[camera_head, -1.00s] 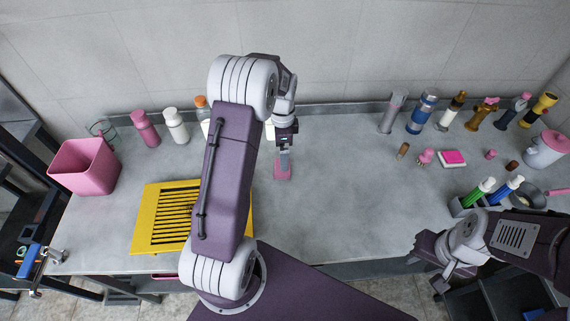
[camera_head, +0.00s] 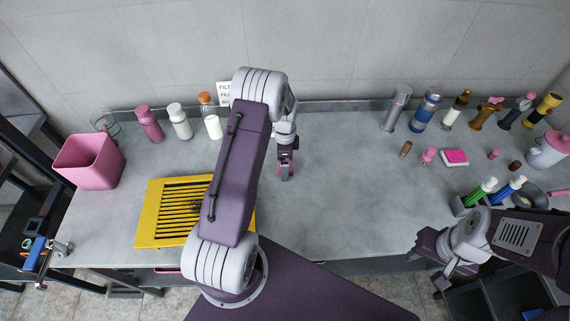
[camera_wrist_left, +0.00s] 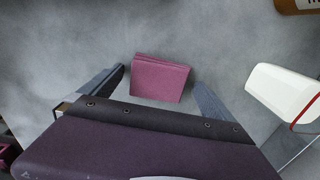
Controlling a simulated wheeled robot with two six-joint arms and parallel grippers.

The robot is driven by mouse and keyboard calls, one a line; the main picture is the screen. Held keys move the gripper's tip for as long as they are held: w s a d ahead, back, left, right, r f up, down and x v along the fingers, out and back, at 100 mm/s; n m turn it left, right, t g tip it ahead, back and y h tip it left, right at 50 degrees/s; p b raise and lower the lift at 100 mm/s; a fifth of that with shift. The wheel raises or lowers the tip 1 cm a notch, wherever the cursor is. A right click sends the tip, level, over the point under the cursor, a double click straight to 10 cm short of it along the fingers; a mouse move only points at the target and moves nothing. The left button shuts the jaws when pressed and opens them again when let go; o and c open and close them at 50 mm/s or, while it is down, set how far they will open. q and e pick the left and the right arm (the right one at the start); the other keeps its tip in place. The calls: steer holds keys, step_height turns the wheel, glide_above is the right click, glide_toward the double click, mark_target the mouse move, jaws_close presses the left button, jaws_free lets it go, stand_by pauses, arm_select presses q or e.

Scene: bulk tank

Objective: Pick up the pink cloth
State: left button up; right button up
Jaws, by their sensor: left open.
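The pink cloth (camera_wrist_left: 160,78) is a folded dusky-pink block on the grey counter (camera_wrist_left: 50,45). In the left wrist view it lies between the fingertips of my open left gripper (camera_wrist_left: 158,80), with gaps on both sides. In the head view my left gripper (camera_head: 286,175) points down over the cloth and hides most of it. A pink edge of the cloth (camera_head: 292,161) shows beside the fingers. My right gripper (camera_head: 440,265) is at the front right, beyond the counter's front edge, away from the cloth.
A yellow slatted tray (camera_head: 150,215) and a pink bin (camera_head: 90,162) stand left. A white bottle with a red band (camera_wrist_left: 285,92) is close to the left gripper's right finger. Several bottles and tools stand at back right, with a pink pad (camera_head: 455,157). The counter's middle is clear.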

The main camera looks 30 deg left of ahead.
arm_select(q)
steer(key=shift+r, duration=0.1)
steer(key=c, duration=1.4)
steer(key=shift+o, duration=0.2)
step_height(320, 180, up, 4)
steer(key=shift+r, duration=0.1)
steer(key=w+d+r, duration=0.1)
steer(key=d+r, duration=0.5)
steer(key=d, duration=0.5)
steer(key=shift+w+d+r+b, duration=0.3)
steer(key=shift+r+b, duration=0.1)
steer(key=shift+b, duration=0.05)
